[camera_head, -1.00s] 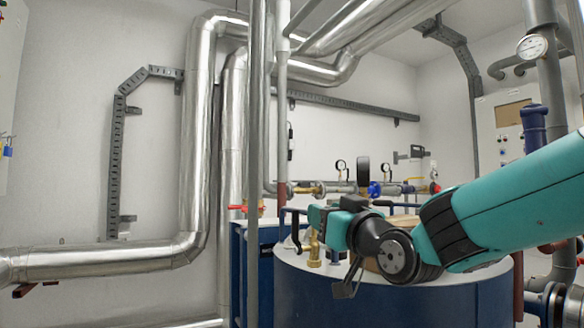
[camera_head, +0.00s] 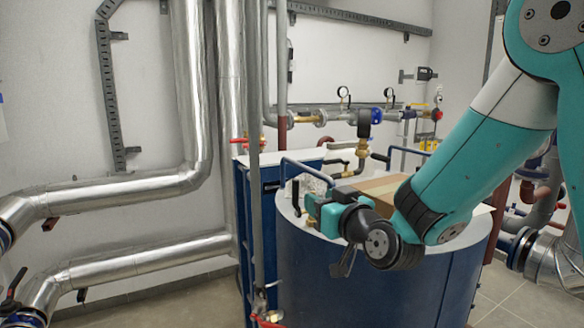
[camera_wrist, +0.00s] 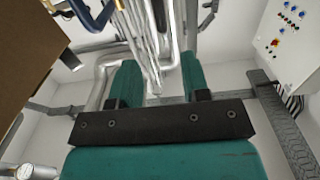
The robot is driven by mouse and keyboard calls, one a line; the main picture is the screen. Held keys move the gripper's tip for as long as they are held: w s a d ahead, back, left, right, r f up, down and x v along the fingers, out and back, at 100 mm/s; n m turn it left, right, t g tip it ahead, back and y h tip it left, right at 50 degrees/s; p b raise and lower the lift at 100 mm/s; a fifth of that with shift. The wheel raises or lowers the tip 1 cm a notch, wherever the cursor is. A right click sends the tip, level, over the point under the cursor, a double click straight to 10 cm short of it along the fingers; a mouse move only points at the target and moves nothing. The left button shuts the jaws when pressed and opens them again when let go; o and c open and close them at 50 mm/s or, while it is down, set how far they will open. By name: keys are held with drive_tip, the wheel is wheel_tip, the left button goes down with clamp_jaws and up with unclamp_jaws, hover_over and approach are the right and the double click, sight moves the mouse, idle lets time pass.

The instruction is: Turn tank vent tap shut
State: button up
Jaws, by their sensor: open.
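The blue tank (camera_head: 370,280) with a pale top stands at the centre right of the head view. At its left top edge a black lever (camera_head: 296,197) stands upright beside a small brass fitting (camera_head: 311,222), which looks like the vent tap. My gripper (camera_head: 310,205) is right beside the lever, to its right, and partly hides the fitting. I cannot tell whether they touch. In the wrist view the two teal fingers of my gripper (camera_wrist: 160,78) are apart with nothing held between them. The tap cannot be made out in that view.
A cardboard box (camera_head: 385,190) lies on the tank top behind my gripper; a brown box face (camera_wrist: 30,50) fills the wrist view's upper left. A blue rail (camera_head: 305,170) and a grey vertical pipe (camera_head: 255,200) stand close by. Floor is clear at the lower left.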

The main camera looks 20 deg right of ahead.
sight(298, 187)
drive_tip(key=w+p, duration=0.2)
drive_tip(key=w, duration=0.2)
drive_tip(key=w+a+p, duration=0.1)
drive_tip(key=w+p, duration=0.1)
drive_tip(key=w, duration=0.1)
drive_tip(key=w+a+p, duration=0.1)
drive_tip(key=w+p, duration=0.1)
drive_tip(key=w, duration=0.2)
drive_tip(key=shift+w+a+r, duration=0.1)
drive_tip(key=shift+w+a, duration=0.1)
drive_tip(key=shift+w, duration=0.15)
drive_tip(key=shift+w+a+p, duration=0.1)
drive_tip(key=shift+w+p, duration=0.2)
drive_tip(key=shift+w, duration=0.25)
clamp_jaws()
